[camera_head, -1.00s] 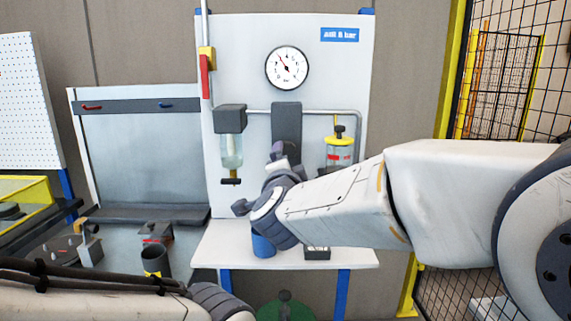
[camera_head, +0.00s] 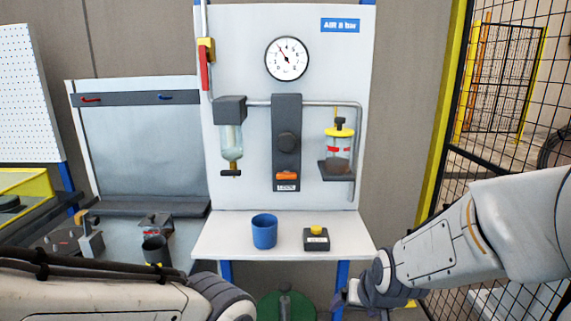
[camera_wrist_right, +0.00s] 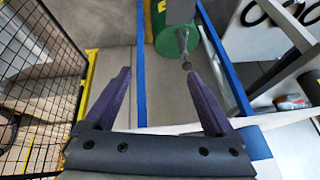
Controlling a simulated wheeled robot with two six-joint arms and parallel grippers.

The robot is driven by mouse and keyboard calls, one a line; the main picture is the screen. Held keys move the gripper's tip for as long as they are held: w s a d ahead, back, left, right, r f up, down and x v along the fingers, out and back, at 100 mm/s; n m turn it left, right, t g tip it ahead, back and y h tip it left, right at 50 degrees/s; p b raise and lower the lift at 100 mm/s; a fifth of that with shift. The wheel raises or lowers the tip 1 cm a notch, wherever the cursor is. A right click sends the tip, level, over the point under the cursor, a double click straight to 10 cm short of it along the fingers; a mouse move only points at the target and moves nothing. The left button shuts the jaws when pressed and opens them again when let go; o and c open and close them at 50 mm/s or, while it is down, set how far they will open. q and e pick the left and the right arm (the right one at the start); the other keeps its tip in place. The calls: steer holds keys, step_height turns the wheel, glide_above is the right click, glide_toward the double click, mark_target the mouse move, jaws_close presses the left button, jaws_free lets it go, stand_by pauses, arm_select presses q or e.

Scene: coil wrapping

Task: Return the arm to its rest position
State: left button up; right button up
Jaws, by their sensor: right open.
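My right arm comes in from the right in the head view. Its gripper (camera_head: 352,298) hangs low, right of the white shelf (camera_head: 215,246) and below its level. In the right wrist view the two purple fingers (camera_wrist_right: 158,100) are spread apart with nothing between them. My left arm crosses the lower left of the head view, and its gripper is outside the picture.
A blue cup (camera_head: 264,231) and a small box with a yellow button (camera_head: 316,238) stand on the shelf. Behind is a panel with a gauge (camera_head: 287,58). A green round object (camera_head: 285,306) is below the shelf. A mesh fence (camera_head: 507,90) stands right.

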steer(key=s+d+f+n+g+h, duration=0.1)
steer(key=s+d+f+g, duration=0.3)
steer(key=s, duration=0.4)
steer(key=s+a+r+n+g+y+p, duration=0.1)
steer(key=s+a+r+n+p, duration=0.2)
steer(key=s+a+r+n, duration=0.4)
steer(key=s+a+r, duration=0.2)
steer(key=s+a, duration=0.4)
steer(key=shift+s+a+r+n+g, duration=0.2)
steer(key=shift+r+n+g, duration=0.1)
steer(key=shift+n+g, duration=0.1)
stand_by(2.2)
